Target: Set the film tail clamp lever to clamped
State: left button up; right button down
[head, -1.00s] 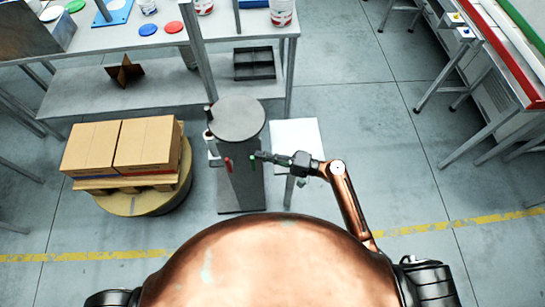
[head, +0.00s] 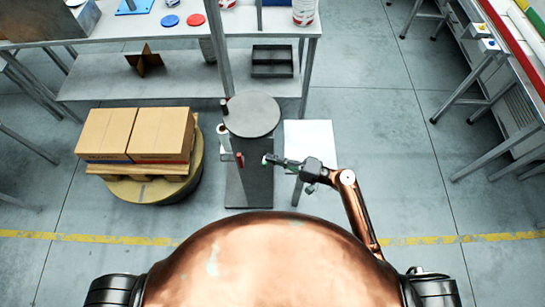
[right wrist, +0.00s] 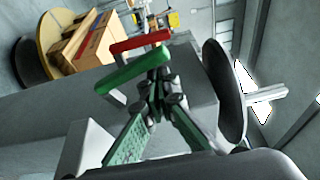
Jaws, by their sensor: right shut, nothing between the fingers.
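The grey stand with a round dark top (head: 252,116) is ahead of me in the head view. A red lever-like bar (head: 239,159) is on its near side, left of my right gripper. My right gripper (head: 268,161) is shut and empty, its tip in front of the stand. In the right wrist view its green-padded fingers (right wrist: 158,85) meet close by a green bar (right wrist: 135,70); whether they touch it I cannot tell. The red bar (right wrist: 140,46) lies just beyond the green one. Which bar is the clamp lever is not clear. My left gripper is not in view.
Two cardboard boxes (head: 136,133) sit on a pallet on a round turntable (head: 160,192) left of the stand. A white panel (head: 308,142) is right of the stand. A grey workbench (head: 190,85) stands behind. Floor at the right is open.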

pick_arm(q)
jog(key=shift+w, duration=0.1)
pick_arm(e)
jog(key=v, duration=1.2)
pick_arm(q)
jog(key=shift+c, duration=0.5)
pick_arm(e)
jog(key=shift+s, duration=0.1)
